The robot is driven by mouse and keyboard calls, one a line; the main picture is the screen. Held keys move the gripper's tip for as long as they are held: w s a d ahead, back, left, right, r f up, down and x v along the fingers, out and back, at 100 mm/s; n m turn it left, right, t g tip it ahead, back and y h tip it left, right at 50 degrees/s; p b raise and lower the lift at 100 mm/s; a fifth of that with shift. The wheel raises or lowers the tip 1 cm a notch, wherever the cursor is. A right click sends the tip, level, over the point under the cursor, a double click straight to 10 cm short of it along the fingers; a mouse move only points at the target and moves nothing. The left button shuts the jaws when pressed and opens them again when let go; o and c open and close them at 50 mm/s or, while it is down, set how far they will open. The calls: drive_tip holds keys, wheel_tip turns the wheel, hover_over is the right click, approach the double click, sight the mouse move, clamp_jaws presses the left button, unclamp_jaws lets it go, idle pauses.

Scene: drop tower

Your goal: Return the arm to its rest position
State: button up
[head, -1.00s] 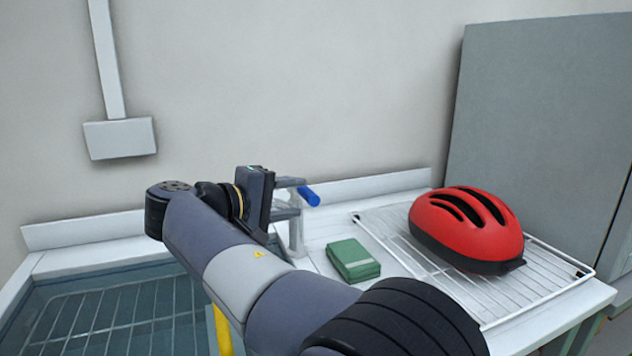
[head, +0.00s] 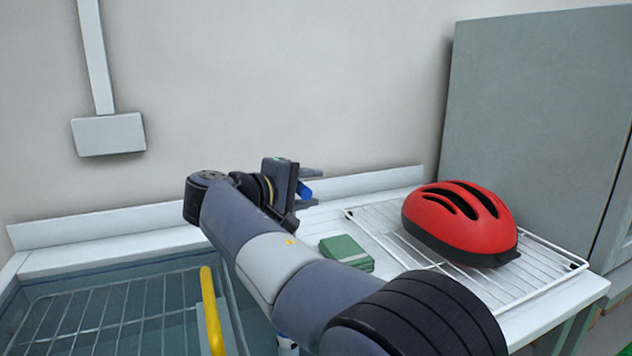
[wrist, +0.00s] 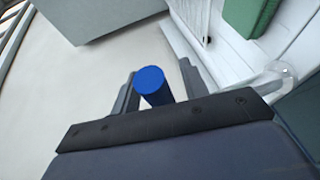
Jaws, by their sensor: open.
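My gripper (head: 312,185) is open, at the end of my arm, which stretches up and left across the middle of the head view. In the wrist view its two fingers (wrist: 158,72) stand apart on either side of a blue cylindrical handle (wrist: 150,82). A gap shows between the handle and each finger. In the head view only a small part of the blue handle (head: 304,191) shows behind my gripper. My arm and gripper hide the grey fitting that carries it.
A red helmet (head: 465,225) sits on a white wire rack (head: 375,222) on the counter. A water-filled basin with a grid (head: 100,315) and a yellow rail (head: 210,310) are at left. A grey panel (head: 530,120) stands at right.

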drive_tip(key=shift+a+r+p, duration=0.1)
drive_tip(key=shift+p, duration=0.2)
drive_tip(key=p+v, duration=0.2)
drive_tip(key=v, duration=0.8)
drive_tip(key=shift+m, duration=0.3)
drive_tip(key=b+x, duration=0.2)
drive_tip(key=x, duration=0.8)
drive_tip(key=shift+s+f, duration=0.1)
drive_tip(key=shift+f, duration=0.1)
drive_tip(key=shift+w+d+f+b, duration=0.2)
drive_tip(key=shift+b, duration=0.4)
drive_tip(key=shift+w+d+r+n+t+y+b, duration=0.15)
drive_tip(key=shift+r+n+t+y+b, duration=0.2)
drive_tip(key=shift+n+b, duration=0.3)
